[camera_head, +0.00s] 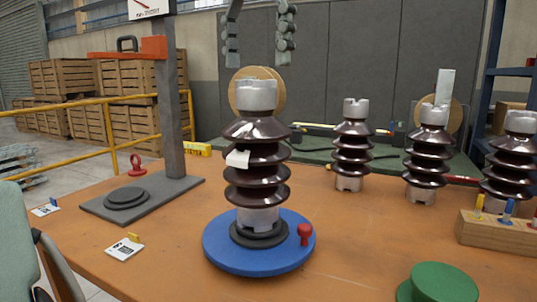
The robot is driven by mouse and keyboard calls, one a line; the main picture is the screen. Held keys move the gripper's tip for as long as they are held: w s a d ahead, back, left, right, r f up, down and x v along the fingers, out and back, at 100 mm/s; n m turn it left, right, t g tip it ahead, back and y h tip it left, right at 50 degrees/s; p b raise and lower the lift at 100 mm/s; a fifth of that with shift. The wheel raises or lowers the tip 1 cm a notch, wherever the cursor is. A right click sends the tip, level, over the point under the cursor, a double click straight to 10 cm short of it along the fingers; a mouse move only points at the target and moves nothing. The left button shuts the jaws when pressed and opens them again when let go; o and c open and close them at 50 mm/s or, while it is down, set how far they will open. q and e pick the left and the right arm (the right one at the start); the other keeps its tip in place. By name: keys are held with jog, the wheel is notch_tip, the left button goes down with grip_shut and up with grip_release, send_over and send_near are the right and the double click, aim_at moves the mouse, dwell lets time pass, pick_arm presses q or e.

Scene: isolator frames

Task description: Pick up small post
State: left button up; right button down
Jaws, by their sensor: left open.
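Several brown ribbed post insulators with grey metal ends stand upright. The nearest and largest-looking post (258,176) stands on a blue round base (230,262) and carries white tags. Smaller-looking posts stand behind it to the right: one near the middle (352,150), one further right (425,165), and one at the right edge (508,175), partly cut off. I cannot tell which is the small post. My left gripper (258,62) is at the top, its two fingers apart, pointing down above the nearest post, empty. My right gripper is not in view.
The orange table (170,265) has a grey stand (172,110) at left, a wooden block with coloured pegs (490,233) at right and a green round piece (440,283) at front right. A red knob (305,234) sits on the blue base.

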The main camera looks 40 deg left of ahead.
aim_at(257, 100)
pick_arm(q)
jog(key=shift+f, duration=0.5)
jog(key=shift+f+b, duration=0.7)
jog(key=shift+f, duration=2.5)
jog(key=c, duration=1.8)
jog(key=shift+w+r, duration=0.1)
jog(key=shift+r, duration=0.05)
grip_shut()
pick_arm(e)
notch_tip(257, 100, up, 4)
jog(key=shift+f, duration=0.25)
